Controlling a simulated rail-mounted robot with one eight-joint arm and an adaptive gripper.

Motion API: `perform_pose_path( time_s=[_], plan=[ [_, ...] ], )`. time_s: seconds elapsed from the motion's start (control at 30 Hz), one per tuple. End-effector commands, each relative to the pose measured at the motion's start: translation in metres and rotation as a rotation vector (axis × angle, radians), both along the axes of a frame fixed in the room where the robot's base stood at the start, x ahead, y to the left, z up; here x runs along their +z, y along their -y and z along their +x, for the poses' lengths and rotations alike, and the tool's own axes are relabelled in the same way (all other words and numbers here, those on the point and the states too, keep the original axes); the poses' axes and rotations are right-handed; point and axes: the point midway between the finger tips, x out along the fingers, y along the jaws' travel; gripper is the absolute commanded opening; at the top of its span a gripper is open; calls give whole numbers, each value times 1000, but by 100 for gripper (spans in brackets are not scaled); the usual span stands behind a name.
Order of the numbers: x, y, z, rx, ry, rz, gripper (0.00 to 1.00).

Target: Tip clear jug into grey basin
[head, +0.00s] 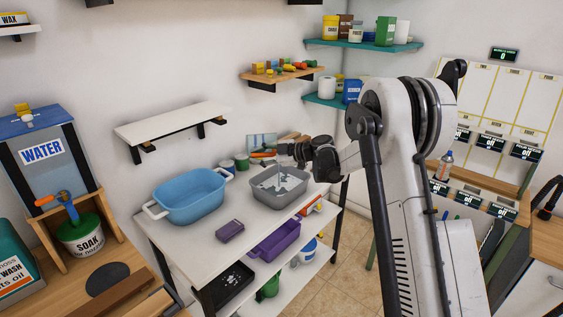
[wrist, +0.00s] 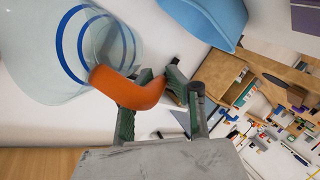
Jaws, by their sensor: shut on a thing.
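The clear jug (wrist: 85,50) has blue bands and an orange handle (wrist: 128,88). In the wrist view my gripper (wrist: 155,100) is shut on that handle, with the jug on the left and tilted in the picture. In the head view my gripper (head: 302,151) is above and behind the grey basin (head: 262,194), which stands on the white table. The jug's outline cannot be made out clearly there. Pale patches show inside the basin; I cannot tell whether they are liquid or reflections.
A blue tub (head: 190,198) stands left of the grey basin, with a purple block (head: 230,231) in front. Small cans (head: 242,161) stand behind. A purple tray (head: 273,241) is on the lower shelf. A water dispenser (head: 42,150) and soak bucket (head: 82,238) are at left.

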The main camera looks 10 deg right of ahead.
Motion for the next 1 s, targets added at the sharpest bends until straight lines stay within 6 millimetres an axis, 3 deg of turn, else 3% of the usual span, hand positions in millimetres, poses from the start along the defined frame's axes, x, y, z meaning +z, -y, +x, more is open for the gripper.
perform_pose_path(
  time_s=[1.0],
  plan=[
    [7, 4, 0, 1, 15, 79, 0]
  ],
)
